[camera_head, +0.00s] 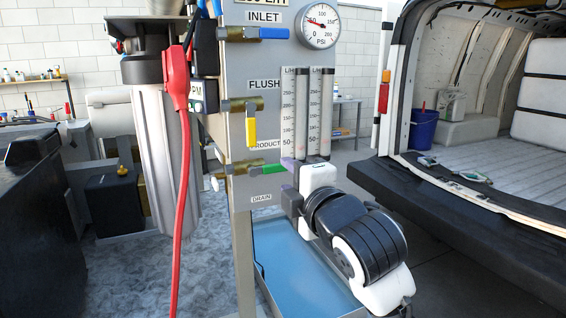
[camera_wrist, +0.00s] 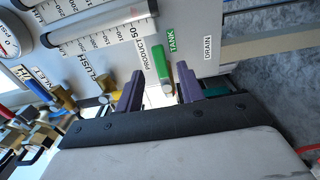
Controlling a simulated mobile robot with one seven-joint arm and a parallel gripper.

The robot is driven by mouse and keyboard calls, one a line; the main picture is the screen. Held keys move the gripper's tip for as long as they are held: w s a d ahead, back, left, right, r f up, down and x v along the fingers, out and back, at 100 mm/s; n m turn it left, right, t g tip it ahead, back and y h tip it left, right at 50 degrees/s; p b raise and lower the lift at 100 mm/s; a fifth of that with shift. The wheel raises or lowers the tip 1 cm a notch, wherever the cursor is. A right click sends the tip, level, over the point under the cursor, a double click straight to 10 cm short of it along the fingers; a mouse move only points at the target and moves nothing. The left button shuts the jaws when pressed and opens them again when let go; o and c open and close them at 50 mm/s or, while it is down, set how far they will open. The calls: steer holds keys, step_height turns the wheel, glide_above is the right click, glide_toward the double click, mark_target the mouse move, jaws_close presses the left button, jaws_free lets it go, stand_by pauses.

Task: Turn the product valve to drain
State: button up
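The product valve has a green lever handle (camera_head: 273,170) on a brass body (camera_head: 242,168), below the PRODUCT label. In the head view the lever lies roughly level, pointing right, above the DRAIN label (camera_head: 261,198). In the wrist view the green handle (camera_wrist: 161,62) shows beside the TANK label (camera_wrist: 171,40), with the DRAIN label (camera_wrist: 208,47) farther right. My gripper (camera_wrist: 158,88) is open. Its purple fingers stand apart, with the handle's near end showing in the gap, closer to the right finger. Contact cannot be told. In the head view my gripper (camera_head: 290,172) is at the lever's right end.
A blue inlet handle (camera_head: 274,33) and a yellow flush handle (camera_head: 250,131) sit higher on the panel. Two flow tubes (camera_head: 320,110) rise just above my gripper. A red clamp with cable (camera_head: 177,80) hangs left. A blue tray (camera_head: 290,262) lies below.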

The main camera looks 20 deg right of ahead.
mark_target(279, 169)
steer(key=shift+w+p, duration=0.45)
steer(key=shift+w, duration=1.4)
jaws_close()
